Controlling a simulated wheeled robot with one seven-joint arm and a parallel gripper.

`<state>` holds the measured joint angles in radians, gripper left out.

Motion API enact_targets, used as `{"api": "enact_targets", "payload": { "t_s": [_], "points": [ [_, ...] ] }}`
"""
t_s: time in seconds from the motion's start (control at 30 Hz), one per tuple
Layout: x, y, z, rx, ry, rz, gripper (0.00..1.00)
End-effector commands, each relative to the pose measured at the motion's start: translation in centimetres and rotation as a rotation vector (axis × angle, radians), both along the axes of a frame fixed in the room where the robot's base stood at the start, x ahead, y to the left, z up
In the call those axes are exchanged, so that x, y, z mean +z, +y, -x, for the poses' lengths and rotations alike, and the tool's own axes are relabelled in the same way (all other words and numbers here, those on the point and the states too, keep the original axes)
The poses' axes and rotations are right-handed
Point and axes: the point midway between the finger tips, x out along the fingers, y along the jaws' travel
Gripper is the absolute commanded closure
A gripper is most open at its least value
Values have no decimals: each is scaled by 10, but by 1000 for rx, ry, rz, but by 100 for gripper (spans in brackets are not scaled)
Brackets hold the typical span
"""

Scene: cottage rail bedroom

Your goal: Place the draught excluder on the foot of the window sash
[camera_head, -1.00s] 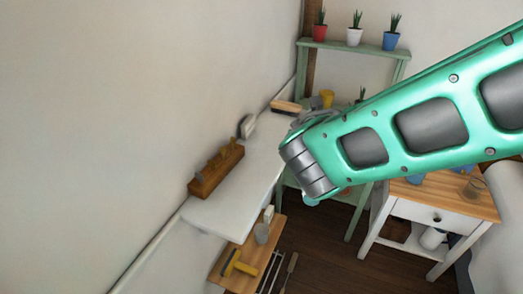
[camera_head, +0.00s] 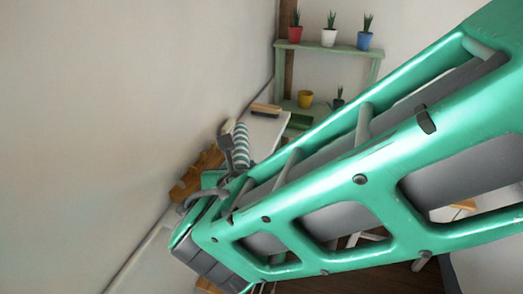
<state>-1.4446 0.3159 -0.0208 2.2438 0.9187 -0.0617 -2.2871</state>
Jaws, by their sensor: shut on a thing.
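A green-and-white striped roll (camera_head: 241,143), which looks like the draught excluder, stands out beyond the end of my arm. My gripper (camera_head: 228,152) shows as dark grey parts against its left side and is shut on it; the arm hides most of the fingers and the roll's lower part. The roll is in front of the white shelf top (camera_head: 268,128) along the left wall; I cannot tell whether they touch. I cannot make out a window sash for certain.
A wooden block-like tool (camera_head: 197,173) is partly hidden beside my gripper. A wooden brush (camera_head: 265,110) lies at the shelf's far end. A green rack (camera_head: 345,50) holds potted plants and a yellow pot (camera_head: 305,98). My arm covers much of the right side.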

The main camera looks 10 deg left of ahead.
Motion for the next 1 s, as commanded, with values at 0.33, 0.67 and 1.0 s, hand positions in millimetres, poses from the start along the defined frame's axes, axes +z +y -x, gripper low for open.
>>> {"api": "enact_targets", "payload": {
  "t_s": [0.33, 0.67, 1.0],
  "points": [
    [-36, 0, 0, 1, -1, 3, 100],
    [-38, 0, 0, 1, -2, -1, 100],
    [-39, 0, 0, 1, 0, 0, 43]
  ]
}}
